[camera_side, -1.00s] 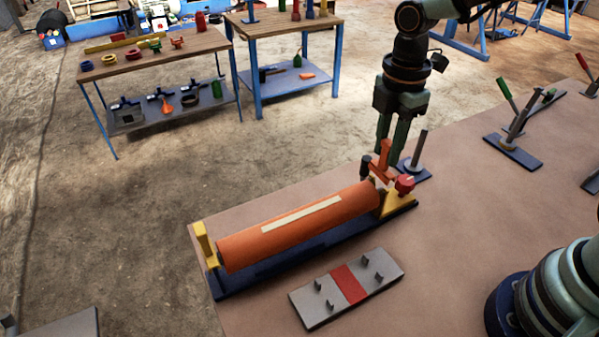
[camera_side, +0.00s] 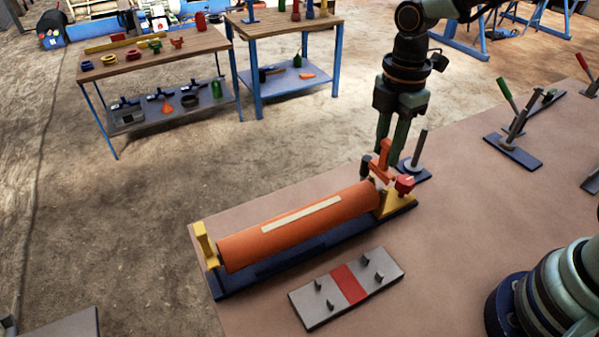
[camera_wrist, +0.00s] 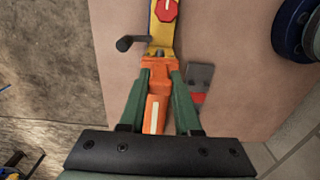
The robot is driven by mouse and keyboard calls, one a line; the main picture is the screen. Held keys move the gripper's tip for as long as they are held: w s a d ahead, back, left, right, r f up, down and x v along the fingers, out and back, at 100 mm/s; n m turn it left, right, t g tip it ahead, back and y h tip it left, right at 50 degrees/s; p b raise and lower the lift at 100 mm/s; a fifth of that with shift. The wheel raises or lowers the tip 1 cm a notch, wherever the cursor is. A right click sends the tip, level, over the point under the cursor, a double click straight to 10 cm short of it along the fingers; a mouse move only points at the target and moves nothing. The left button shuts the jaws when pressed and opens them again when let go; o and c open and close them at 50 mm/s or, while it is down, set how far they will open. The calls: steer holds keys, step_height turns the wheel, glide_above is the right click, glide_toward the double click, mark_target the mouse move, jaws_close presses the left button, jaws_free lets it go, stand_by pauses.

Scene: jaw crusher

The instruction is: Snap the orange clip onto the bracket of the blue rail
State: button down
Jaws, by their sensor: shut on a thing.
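The orange clip (camera_side: 384,158) is between the fingers of my gripper (camera_side: 388,146), which is shut on it. It is at the right end of the blue rail (camera_side: 262,267), by the yellow bracket (camera_side: 397,204) with the red knob (camera_side: 404,183). In the wrist view, the clip (camera_wrist: 155,68) lies between the green fingers of my gripper (camera_wrist: 160,76), right by the yellow bracket (camera_wrist: 161,40). I cannot tell whether the clip touches the bracket. An orange roller (camera_side: 290,232) with a pale stripe lies along the rail.
A grey plate (camera_side: 318,302) with a red middle and several small pegs lies in front of the rail. A grey post (camera_side: 418,150) on a blue base stands just behind the bracket. A dark handle (camera_wrist: 124,43) sticks out beside the bracket.

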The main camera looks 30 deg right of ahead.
steer(key=shift+f, duration=1.25)
steer(key=shift+r, duration=0.95)
steer(key=shift+f, duration=1.05)
stand_by(1.2)
steer(key=c, duration=0.5)
jaws_free()
steer(key=shift+c, duration=0.2)
step_height(320, 180, up, 12)
steer(key=shift+r, duration=0.1)
steer(key=shift+c, duration=0.3)
